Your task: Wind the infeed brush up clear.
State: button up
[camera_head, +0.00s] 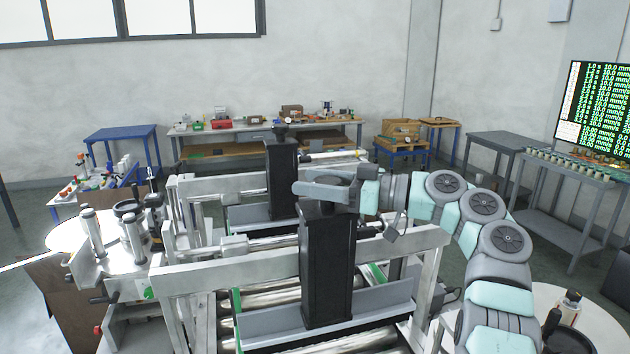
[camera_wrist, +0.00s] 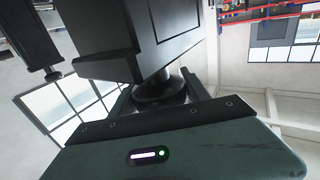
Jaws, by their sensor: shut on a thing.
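Two black brush columns stand on the rails, a near one (camera_head: 328,265) and a far one (camera_head: 282,180) with a dark knob (camera_head: 281,131) on top. Neither carries a label I can read. My gripper (camera_head: 325,207) is at the top of the near column, its grey body just above it. In the wrist view, a round dark knob (camera_wrist: 160,92) lies at the base of a black block, just past my gripper's dark edge, and my gripper is shut on it. The brush bristles under the columns cannot be made out.
A bench (camera_head: 265,130) with small items is along the back wall.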

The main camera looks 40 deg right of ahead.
jog(key=shift+f+n+y, duration=0.2)
jog(key=shift+n+y, duration=0.1)
jog(key=shift+y, duration=0.1)
dwell(0.4)
jog(key=o, duration=1.3)
jog(key=shift+a+r, duration=0.1)
jog(key=shift+o, duration=0.2)
jog(key=p+v, duration=0.2)
jog(key=v, duration=0.8)
jog(key=shift+s+d+r, duration=0.2)
jog(key=shift+s+d, duration=0.1)
